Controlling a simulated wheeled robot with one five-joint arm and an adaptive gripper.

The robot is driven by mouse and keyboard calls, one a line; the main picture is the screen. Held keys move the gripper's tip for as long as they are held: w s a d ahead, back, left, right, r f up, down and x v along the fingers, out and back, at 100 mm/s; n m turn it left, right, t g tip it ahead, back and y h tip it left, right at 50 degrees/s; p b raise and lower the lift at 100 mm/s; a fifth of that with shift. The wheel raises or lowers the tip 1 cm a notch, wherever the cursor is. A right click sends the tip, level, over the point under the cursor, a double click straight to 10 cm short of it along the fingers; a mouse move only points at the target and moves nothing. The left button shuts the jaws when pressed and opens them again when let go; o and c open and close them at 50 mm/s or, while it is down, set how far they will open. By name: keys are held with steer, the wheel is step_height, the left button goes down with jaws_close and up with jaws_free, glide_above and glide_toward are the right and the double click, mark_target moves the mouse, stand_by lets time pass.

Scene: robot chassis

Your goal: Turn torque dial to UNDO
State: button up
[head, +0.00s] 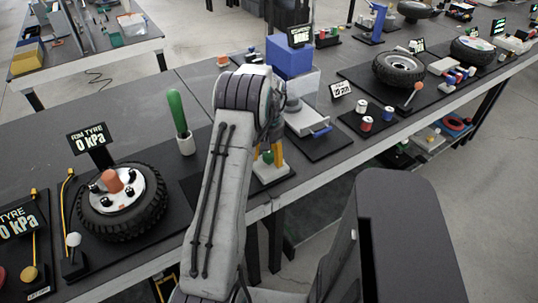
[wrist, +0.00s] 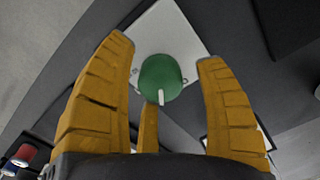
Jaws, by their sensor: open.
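The torque dial (wrist: 158,74) is a round green knob with a white pointer mark that points toward the bottom of the wrist view. It sits on a pale square plate (wrist: 172,28), which also shows in the head view (head: 268,178). My gripper (wrist: 168,65) is open, its yellow fingers spread on either side of the dial, with gaps between them and the knob. A third finger shows below the dial, close to it. In the head view my gripper (head: 272,155) points down over the plate and mostly hides the dial. No UNDO mark is readable.
A green-handled tool (head: 178,112) stands upright in a white holder left of my arm. A tyre (head: 122,202) with a "0 kPa" sign lies further left. A grey box with a blue-handled drawer (head: 308,118) and several small red and white parts (head: 366,123) stand to the right.

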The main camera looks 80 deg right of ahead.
mark_target(269, 153)
step_height(269, 153, up, 12)
stand_by(0.8)
stand_by(0.8)
